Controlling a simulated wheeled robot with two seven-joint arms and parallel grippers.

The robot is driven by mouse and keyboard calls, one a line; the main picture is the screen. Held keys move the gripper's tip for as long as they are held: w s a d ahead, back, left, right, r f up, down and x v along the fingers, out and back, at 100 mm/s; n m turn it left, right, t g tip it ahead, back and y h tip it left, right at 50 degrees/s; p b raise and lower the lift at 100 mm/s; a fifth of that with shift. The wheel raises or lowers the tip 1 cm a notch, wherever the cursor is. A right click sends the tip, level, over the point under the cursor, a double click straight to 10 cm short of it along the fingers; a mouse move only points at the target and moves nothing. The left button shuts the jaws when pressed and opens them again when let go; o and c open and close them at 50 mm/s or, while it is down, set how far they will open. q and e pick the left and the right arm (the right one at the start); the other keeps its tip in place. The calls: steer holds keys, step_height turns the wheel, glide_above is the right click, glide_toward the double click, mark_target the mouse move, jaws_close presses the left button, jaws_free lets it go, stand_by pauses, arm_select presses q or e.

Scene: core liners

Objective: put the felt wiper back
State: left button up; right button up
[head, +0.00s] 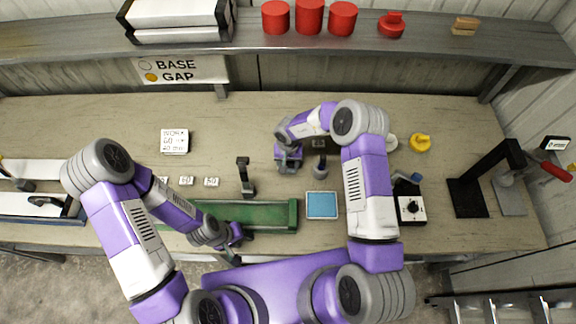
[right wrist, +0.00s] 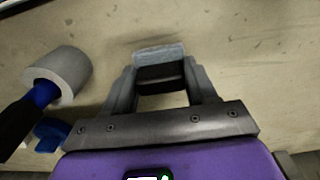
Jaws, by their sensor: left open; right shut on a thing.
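My right gripper (head: 288,162) is over the middle of the bench, just left of a grey cylindrical tool. In the right wrist view the gripper (right wrist: 160,88) is shut on a small block with a black body and a pale grey face, which looks like the felt wiper (right wrist: 160,54). In the head view the held block is mostly hidden by the gripper. My left gripper (head: 234,236) is open, low at the front of the green trough (head: 268,213); its fingertips are hard to make out.
A black upright stand (head: 245,175), a blue mat (head: 321,205), a dial box (head: 411,208) and a black press (head: 470,196) occupy the bench. The back middle of the bench is clear.

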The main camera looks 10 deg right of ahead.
mark_target(288, 163)
steer(key=shift+f, duration=0.15)
steer(key=shift+f, duration=0.15)
steer(key=o, duration=0.9)
step_height(288, 163, up, 12)
steer(key=shift+r, duration=0.25)
stand_by(0.4)
